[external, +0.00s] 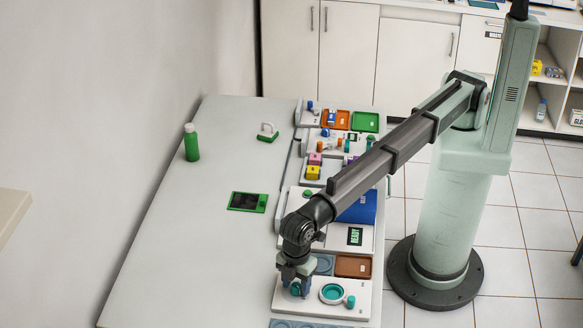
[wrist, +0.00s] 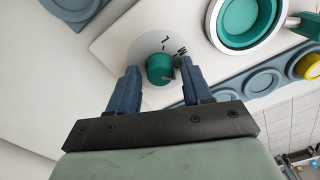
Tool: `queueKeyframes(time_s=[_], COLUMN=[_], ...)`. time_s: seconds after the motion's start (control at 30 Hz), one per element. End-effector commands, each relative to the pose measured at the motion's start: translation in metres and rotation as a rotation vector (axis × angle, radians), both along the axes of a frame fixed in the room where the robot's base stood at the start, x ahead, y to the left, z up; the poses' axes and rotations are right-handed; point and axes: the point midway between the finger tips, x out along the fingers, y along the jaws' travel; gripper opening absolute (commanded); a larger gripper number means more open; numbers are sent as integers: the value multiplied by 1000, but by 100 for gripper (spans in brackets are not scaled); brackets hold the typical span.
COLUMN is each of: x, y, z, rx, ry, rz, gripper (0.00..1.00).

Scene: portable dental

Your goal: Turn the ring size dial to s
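The ring size dial is a teal knob (wrist: 160,68) on a pale round plate, set in a white panel (wrist: 117,42). Dark letters show on the plate; one looks like L and one like M, and no S can be made out. A dark mark shows on the knob's lower right side. My gripper (wrist: 160,72) is open, with one blue finger on each side of the knob. I cannot tell whether the fingers touch it. In the external view my gripper (external: 294,278) points down over the dial (external: 295,290), partly hiding it.
A teal ring-shaped dish (external: 332,292) with a handle sits right beside the dial. Behind are a brown tray (external: 353,266) and a blue box (external: 358,210).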

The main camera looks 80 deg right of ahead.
Motion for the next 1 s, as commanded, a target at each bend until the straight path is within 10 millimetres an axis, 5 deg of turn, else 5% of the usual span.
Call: queueKeyframes(time_s=[0.47, 1.0], x=[0, 0], y=[0, 1], z=[12, 110], rx=[0, 1], ry=[0, 0], rz=[0, 0], gripper=[55, 55])
